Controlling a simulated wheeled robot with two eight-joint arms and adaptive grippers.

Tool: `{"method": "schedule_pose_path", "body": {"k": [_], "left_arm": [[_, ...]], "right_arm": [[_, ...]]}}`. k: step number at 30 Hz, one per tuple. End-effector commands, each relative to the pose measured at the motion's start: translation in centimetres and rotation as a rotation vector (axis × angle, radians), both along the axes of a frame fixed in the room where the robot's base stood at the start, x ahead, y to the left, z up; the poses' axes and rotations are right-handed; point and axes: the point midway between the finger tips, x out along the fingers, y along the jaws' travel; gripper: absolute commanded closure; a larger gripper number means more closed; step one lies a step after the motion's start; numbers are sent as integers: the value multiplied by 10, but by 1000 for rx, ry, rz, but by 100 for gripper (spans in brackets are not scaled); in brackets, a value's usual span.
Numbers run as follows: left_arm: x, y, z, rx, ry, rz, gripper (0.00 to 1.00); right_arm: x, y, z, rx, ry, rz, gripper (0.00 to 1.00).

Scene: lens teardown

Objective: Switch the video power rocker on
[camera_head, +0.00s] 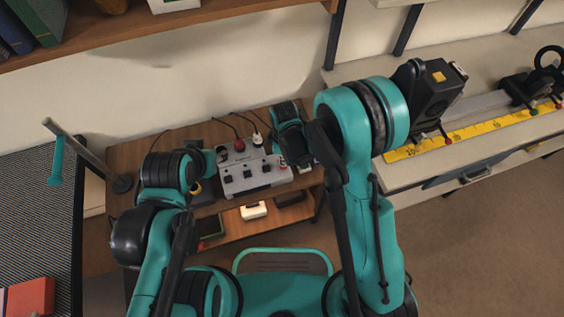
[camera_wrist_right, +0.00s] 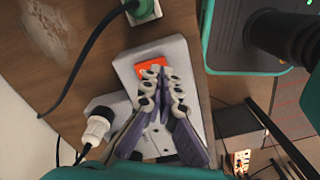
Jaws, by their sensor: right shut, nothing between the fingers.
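A grey switch box (camera_head: 254,178) with several black rockers sits on the wooden bench in the head view. It also shows in the right wrist view (camera_wrist_right: 172,53). An orange-red rocker (camera_wrist_right: 150,67) lies near its end. My right gripper (camera_wrist_right: 163,78) is shut and empty, its fingertips over the box right beside this rocker. Contact cannot be told, and the fingers partly cover the box. In the head view the right gripper (camera_head: 298,153) is at the box's right end. My left arm is left of the box; its fingers are not clear. Rocker labels are unreadable.
A white plug (camera_wrist_right: 97,127) and a green plug (camera_wrist_right: 141,9) with dark cables stand close to the right gripper. A metal post (camera_head: 88,152) rises at the left. A yellow ruler (camera_head: 470,131) lies on the right-hand bench.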

Motion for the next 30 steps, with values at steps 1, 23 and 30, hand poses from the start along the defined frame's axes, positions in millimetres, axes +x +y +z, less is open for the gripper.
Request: {"method": "schedule_pose_path", "body": {"k": [1, 23, 30], "left_arm": [[0, 0, 0, 0, 0, 0, 60], [0, 0, -11, 0, 0, 0, 60], [0, 0, -14, 0, 0, 0, 60]], "right_arm": [[0, 0, 0, 0, 0, 0, 100], [0, 0, -11, 0, 0, 0, 100], [0, 0, -15, 0, 0, 0, 100]]}}
